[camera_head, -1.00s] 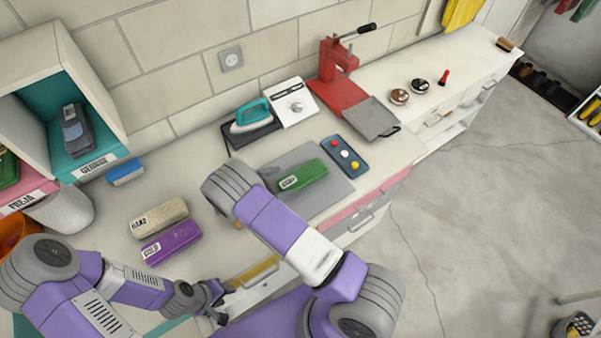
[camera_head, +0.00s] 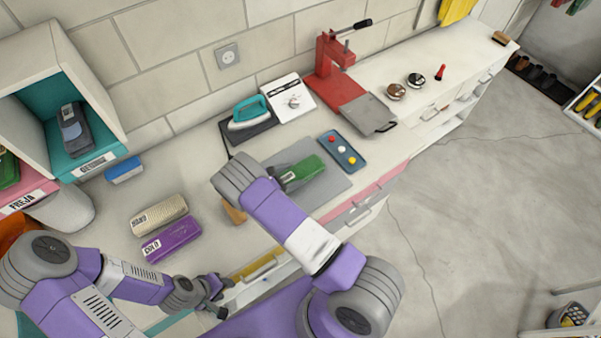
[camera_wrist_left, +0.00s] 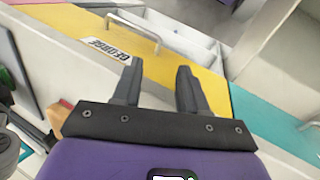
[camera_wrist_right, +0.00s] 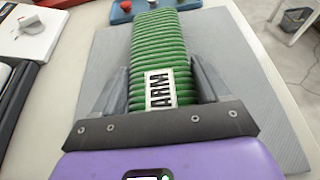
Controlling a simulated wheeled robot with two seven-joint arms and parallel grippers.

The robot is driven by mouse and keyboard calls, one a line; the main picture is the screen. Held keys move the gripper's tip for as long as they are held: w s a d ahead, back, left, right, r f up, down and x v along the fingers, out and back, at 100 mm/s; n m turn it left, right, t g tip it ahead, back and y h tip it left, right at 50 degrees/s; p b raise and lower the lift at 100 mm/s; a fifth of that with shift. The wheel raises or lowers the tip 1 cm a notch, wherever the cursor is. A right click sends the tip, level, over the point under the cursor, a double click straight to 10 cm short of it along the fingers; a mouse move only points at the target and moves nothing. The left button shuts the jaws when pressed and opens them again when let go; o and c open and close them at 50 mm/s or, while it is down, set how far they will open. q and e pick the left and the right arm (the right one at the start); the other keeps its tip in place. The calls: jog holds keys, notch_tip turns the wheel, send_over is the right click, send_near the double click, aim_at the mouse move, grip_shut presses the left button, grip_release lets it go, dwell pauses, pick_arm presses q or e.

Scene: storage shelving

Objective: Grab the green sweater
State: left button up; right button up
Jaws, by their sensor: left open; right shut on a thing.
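The green sweater (camera_head: 307,168) is a folded, ribbed bundle lying on a grey mat (camera_head: 334,185) on the counter. In the right wrist view the sweater (camera_wrist_right: 160,45) runs away from me between the fingers, its white label partly cut off and reading "ARM". My right gripper (camera_wrist_right: 159,78) is shut on the sweater, one finger along each side. In the head view my forearm and wrist hide most of that gripper. My left gripper (camera_head: 217,291) is open and empty, in front of the yellow drawer; its two fingers (camera_wrist_left: 157,80) show apart in the left wrist view.
A purple bundle (camera_head: 171,239) and a beige bundle (camera_head: 159,215) lie to the left on the counter. A teal iron (camera_head: 248,113), a white control box (camera_head: 288,98) and a blue button panel (camera_head: 344,151) stand close behind the mat. A red press (camera_head: 333,65) is further back.

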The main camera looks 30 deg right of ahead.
jog(key=shift+c, duration=0.8)
